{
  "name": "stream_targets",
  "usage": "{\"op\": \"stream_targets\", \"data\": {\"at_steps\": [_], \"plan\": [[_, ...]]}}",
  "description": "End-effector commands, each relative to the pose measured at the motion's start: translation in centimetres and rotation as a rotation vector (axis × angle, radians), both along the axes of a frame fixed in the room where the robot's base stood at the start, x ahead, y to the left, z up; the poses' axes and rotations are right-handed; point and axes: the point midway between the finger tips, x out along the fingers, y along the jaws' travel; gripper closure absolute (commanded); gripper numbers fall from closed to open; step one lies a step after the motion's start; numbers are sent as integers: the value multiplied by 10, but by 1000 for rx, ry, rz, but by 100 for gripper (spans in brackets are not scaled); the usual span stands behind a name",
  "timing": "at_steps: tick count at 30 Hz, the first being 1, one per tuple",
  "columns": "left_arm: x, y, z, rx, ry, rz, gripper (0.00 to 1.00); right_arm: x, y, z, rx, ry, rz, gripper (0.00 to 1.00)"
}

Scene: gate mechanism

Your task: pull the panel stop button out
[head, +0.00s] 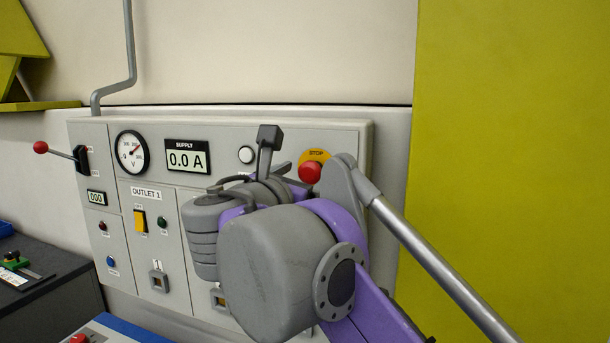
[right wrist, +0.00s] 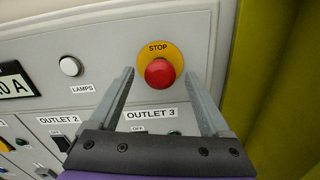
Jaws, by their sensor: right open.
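The panel stop button (head: 310,173) is a red round knob on a yellow plate marked STOP, at the upper right of the grey control panel (head: 350,140). In the right wrist view the red button (right wrist: 159,72) shows whole, just beyond and between the fingertips. My right gripper (right wrist: 160,82) is open and empty, one finger to each side below the button; I see no contact. In the head view the right arm and hand cover the panel's lower middle and right, and one finger shows left of the button. My left gripper is not in view.
The panel carries a red-knobbed lever (head: 41,147), a dial gauge (head: 132,152), a SUPPLY display (head: 187,158) reading 0.0 A and a yellow switch (head: 140,220). A white LAMPS button (right wrist: 70,66) sits left of the stop button. A yellow-green wall (head: 510,120) stands at the right.

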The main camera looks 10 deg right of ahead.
Motion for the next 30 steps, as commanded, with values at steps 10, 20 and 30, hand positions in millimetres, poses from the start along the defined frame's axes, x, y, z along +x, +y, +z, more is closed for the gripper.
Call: {"op": "stream_targets", "data": {"at_steps": [10,20,30], "plan": [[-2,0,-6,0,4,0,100,-54,38,-1,1,0,6,19],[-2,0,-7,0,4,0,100,-84,57,0,0,1,1,19],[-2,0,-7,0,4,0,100,-85,57,0,1,1,0,19]]}}
